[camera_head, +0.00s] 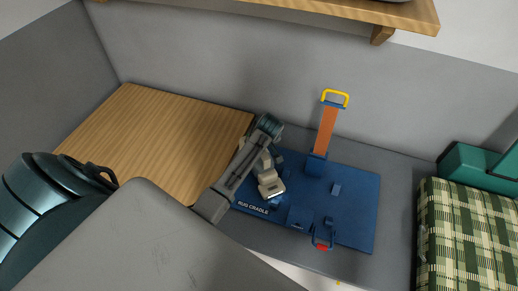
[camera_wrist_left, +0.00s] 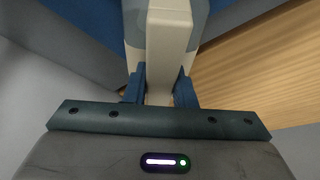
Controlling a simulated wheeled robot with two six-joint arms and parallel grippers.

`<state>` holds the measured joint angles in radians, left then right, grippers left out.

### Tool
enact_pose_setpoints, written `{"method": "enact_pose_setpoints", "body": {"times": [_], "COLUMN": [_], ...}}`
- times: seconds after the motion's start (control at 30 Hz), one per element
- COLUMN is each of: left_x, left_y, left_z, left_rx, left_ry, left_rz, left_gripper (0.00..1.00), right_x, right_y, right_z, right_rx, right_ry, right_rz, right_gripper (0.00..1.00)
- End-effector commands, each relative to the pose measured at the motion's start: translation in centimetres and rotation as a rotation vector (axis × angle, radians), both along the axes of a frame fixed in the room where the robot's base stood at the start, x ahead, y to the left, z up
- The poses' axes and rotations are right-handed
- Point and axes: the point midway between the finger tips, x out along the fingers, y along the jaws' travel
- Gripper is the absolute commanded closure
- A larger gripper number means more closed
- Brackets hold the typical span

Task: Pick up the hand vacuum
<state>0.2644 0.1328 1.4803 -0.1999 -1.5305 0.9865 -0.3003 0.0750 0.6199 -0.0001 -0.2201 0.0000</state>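The hand vacuum (camera_head: 269,182) is cream and grey-blue. In the head view it stands over the left part of the blue board, partly hidden by my left arm. In the left wrist view its cream handle (camera_wrist_left: 168,45) runs down between the two dark blue fingers of my left gripper (camera_wrist_left: 159,88). The fingers lie close against both sides of the handle, with no clear gap. In the head view the gripper is mostly hidden behind my grey wrist link. Whether the vacuum touches the board is hard to tell. My right gripper is out of view.
The blue board (camera_head: 358,205) is marked "RUG CRADLE". It carries an orange upright (camera_head: 326,132) with a yellow handle and a small red-tipped fixture (camera_head: 322,246). A wooden panel (camera_head: 155,135) lies left. A plaid bundle (camera_head: 470,235) stands right. A wooden shelf (camera_head: 300,10) overhangs the back.

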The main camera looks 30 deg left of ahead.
Motion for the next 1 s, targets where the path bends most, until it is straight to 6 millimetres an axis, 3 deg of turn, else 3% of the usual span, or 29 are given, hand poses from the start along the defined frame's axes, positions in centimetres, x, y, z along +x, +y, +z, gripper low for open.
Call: {"method": "enact_pose_setpoints", "body": {"times": [1.0], "left_x": [-0.02], "left_y": [0.01], "left_z": [-0.02], "left_rx": [0.0], "left_ry": [0.0], "left_rz": [0.0], "left_gripper": [1.0], "right_x": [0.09], "right_y": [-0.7], "right_z": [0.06], "right_rx": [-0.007], "right_ry": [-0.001], "right_rz": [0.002], "right_gripper": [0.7]}}
